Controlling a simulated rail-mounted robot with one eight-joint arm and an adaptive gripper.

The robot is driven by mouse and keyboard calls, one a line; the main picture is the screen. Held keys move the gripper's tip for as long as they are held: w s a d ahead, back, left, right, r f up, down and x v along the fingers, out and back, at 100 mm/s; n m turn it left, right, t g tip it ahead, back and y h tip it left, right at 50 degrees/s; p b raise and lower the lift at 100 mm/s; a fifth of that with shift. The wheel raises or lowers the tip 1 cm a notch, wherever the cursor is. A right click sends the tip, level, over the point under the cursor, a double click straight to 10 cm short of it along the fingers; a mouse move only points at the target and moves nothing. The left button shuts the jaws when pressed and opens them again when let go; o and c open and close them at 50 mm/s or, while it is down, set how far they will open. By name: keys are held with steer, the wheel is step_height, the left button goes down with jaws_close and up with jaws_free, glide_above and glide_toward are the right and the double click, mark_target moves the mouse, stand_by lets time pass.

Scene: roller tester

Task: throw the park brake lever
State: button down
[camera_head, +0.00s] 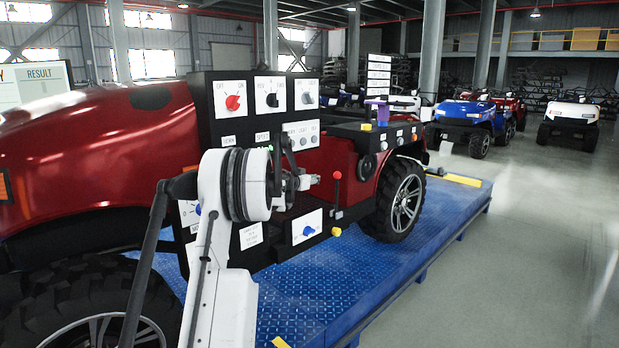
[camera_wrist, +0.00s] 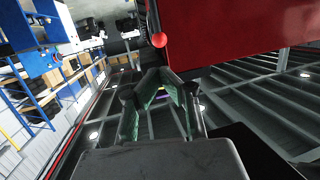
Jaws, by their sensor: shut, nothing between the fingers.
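A lever with a red ball knob and dark rod (camera_head: 336,188), which looks like the park brake lever, stands roughly upright at the right side of the black control panel. Its red knob also shows in the wrist view (camera_wrist: 159,40), just beyond my fingertips. My gripper (camera_head: 308,181) is left of the lever in the head view, partly hidden by my own arm. In the wrist view my gripper (camera_wrist: 158,76) has its fingers drawn together with nothing held. The knob appears apart from the fingers; the exact gap is hard to judge.
The black panel carries a red knob (camera_head: 232,102), a black knob (camera_head: 272,100) and a blue knob (camera_head: 308,230). The red cart (camera_head: 110,150) stands on a blue platform (camera_head: 400,250). Open floor (camera_head: 540,240) lies at right, with parked carts behind.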

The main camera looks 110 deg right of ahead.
mark_target(335, 175)
steer(key=shift+x, duration=7.1)
steer(key=shift+w, duration=0.1)
